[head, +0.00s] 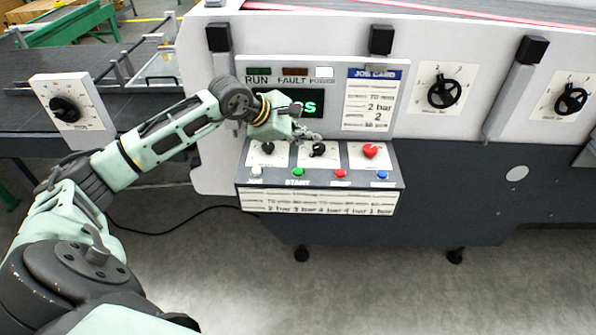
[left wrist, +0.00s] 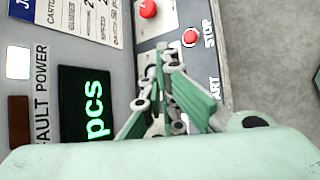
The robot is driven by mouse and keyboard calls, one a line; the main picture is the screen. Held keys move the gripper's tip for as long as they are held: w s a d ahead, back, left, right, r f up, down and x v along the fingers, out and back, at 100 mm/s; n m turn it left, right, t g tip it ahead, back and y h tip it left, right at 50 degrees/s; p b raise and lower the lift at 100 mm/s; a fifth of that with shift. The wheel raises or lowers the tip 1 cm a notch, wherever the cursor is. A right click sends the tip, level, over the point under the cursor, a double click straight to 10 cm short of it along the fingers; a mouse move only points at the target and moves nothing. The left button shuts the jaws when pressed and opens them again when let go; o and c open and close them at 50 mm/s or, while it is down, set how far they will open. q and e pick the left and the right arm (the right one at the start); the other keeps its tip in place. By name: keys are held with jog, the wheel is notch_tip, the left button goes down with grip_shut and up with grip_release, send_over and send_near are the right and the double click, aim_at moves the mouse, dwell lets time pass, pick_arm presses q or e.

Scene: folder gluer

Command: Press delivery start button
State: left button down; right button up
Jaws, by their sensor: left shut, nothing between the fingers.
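The green button (head: 298,172) marked START is on the sloped front panel (head: 224,172) of the machine, between a white button (head: 256,171) and a red button (head: 340,173). My left gripper (head: 312,135) is shut and empty, in front of the machine near the black middle selector knob (head: 318,149), above the button row in the picture. I cannot tell whether it touches anything. In the left wrist view the shut fingertips (left wrist: 174,58) point toward the red STOP button (left wrist: 190,37). There the green button is hidden behind the gripper, and only the end of the START label shows.
A red mushroom button (head: 370,151) and a blue button (head: 382,174) are on the panel's right. The floor (head: 370,285) before the machine is clear.

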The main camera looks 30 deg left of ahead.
pick_arm(q)
jog(key=b, duration=0.4)
send_over(303, 177)
notch_tip(303, 177, down, 7)
jog(key=shift+f, duration=0.15)
jog(key=shift+f+b, duration=0.45)
jog(key=shift+b, duration=0.05)
dwell(0.6)
jog(key=shift+f, duration=0.1)
jog(key=shift+f+b, duration=0.3)
jog(key=shift+b, duration=0.35)
